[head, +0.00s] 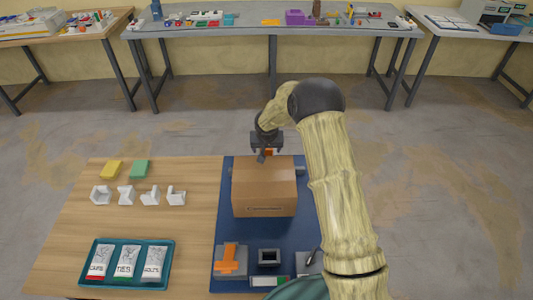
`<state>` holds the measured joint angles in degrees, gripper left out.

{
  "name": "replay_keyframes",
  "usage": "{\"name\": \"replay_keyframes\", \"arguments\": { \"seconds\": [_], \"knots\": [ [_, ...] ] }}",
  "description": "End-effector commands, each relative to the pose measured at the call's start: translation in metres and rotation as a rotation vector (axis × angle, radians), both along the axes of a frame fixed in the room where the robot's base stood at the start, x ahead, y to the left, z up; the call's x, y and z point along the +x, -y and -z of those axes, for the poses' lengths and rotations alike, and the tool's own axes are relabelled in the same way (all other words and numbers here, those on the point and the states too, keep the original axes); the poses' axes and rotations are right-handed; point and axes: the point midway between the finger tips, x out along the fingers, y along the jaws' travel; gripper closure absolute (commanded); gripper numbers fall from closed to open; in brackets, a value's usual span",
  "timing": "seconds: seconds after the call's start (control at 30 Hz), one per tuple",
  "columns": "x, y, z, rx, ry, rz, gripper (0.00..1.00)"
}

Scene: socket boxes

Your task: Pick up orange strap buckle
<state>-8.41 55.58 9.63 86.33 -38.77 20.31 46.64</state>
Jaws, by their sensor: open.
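A small orange piece (269,152) shows right at my gripper (264,156), just beyond the far top edge of a cardboard box. It may be the strap buckle, but it is too small to tell. My gripper is open and points down there; the box and the fingers hide whether it touches the piece. A larger orange T-shaped part (229,258) lies on a grey block at the near left of the blue mat, far from my gripper.
The closed cardboard box (263,190) stands on the blue mat (226,222). A dark square socket block (269,257) is near the front. A teal tray (90,277) with labelled packets, white brackets (126,196), and yellow (112,169) and green (140,169) blocks lie left. Wood between them is clear.

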Motion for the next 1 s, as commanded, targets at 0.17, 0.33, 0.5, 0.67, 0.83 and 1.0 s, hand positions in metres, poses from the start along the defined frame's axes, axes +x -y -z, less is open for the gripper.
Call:
{"name": "replay_keyframes", "arguments": {
  "seconds": [0.17, 0.33, 0.5, 0.67, 0.83, 1.0],
  "knots": [
    [0.007, 0.0, 0.016, 0.001, 0.0, 0.0, 0.31],
    [0.008, 0.0, 0.02, 0.001, 0.001, 0.0, 0.31],
    [0.008, 0.0, 0.02, 0.001, 0.0, 0.0, 0.31],
    [0.008, 0.0, 0.019, 0.0, 0.0, 0.0, 0.31],
    [0.008, 0.0, 0.019, 0.0, 0.0, 0.0, 0.47],
    [0.008, 0.0, 0.019, 0.0, 0.0, 0.0, 0.8]
  ]
}}
